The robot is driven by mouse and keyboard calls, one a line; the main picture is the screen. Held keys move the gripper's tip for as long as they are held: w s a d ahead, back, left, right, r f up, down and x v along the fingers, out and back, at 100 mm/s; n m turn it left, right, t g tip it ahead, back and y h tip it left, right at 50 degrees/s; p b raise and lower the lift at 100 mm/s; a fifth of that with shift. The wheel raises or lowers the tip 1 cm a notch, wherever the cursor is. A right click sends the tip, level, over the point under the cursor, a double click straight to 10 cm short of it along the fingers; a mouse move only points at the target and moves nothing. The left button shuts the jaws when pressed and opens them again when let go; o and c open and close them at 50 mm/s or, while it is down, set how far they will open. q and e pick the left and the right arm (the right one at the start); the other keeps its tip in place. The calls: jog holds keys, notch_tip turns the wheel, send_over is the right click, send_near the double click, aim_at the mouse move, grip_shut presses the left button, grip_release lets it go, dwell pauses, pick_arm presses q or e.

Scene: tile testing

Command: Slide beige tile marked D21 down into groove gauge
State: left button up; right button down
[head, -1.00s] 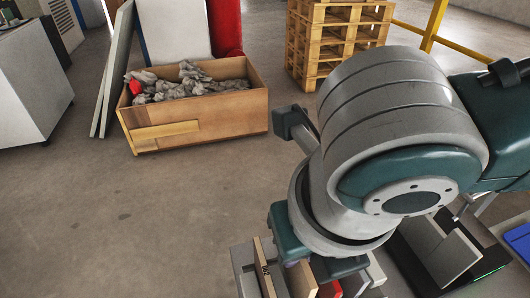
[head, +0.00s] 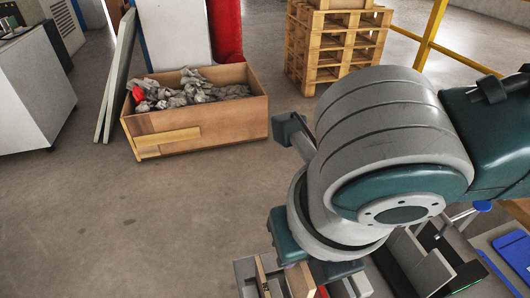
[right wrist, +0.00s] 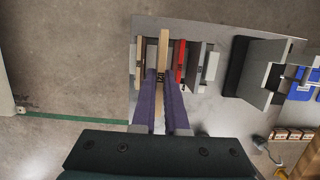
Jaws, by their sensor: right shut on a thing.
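My right gripper (right wrist: 162,80) is shut on an upright beige tile (right wrist: 164,50) in the right wrist view, its purple fingers on either side. A small dark marking shows on the tile between the fingers, too small to read. I cannot tell which part is the groove gauge, or whether the tile's lower edge is in a groove. My left gripper is not in view.
A dark stand with a grey angled plate (right wrist: 256,70) and a blue bin (right wrist: 303,88) lie to the right on the table. A wooden crate of grey scraps (head: 205,120) and stacked pallets (head: 335,50) stand on the floor beyond.

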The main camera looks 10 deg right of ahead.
jog(key=shift+r+p, duration=0.55)
jog(key=shift+r, duration=0.15)
